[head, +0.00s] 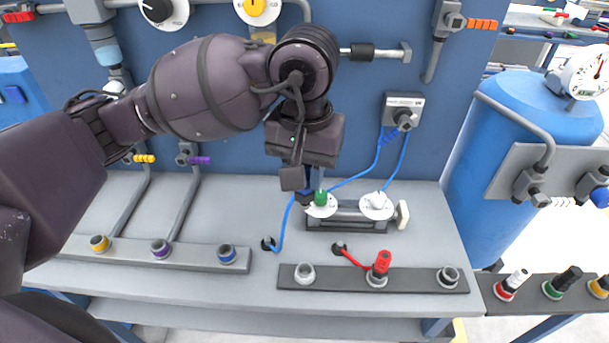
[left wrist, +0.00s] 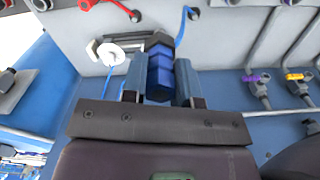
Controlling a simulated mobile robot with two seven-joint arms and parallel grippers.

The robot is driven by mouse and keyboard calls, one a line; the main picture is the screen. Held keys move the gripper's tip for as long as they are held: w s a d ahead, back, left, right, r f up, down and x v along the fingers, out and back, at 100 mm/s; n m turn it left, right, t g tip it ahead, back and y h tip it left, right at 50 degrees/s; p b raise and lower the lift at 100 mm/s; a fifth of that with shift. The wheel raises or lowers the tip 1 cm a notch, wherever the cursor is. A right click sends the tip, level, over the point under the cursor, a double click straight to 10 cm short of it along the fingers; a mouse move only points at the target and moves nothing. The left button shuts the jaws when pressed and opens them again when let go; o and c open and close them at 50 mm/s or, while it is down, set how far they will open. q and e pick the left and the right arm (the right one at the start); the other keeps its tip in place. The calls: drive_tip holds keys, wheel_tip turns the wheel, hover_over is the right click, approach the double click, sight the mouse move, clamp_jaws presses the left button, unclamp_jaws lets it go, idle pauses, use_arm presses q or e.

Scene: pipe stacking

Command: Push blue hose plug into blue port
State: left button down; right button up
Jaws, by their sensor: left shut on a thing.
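My left gripper (head: 308,190) is shut on the blue hose plug (left wrist: 159,76), which sits between its two fingers in the left wrist view. In the head view the plug is mostly hidden behind the gripper. A blue hose (head: 283,222) runs from the plug down to a hole in the bench top. The blue port (head: 227,255) is a blue-ringed socket at the right end of the grey left strip. The gripper is up and to the right of this port, and the plug is apart from it. My right gripper is in neither view.
A front strip (head: 330,281) holds a red plug (head: 381,263) with a red hose. The yellow port (head: 99,243) and purple port (head: 160,248) have pipes rising behind them. A blue tank (head: 520,150) stands right.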

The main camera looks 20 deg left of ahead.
use_arm(q)
wheel_tip(320, 180, up, 2)
drive_tip(key=shift+r+p, duration=0.65)
drive_tip(key=shift+r, duration=0.7)
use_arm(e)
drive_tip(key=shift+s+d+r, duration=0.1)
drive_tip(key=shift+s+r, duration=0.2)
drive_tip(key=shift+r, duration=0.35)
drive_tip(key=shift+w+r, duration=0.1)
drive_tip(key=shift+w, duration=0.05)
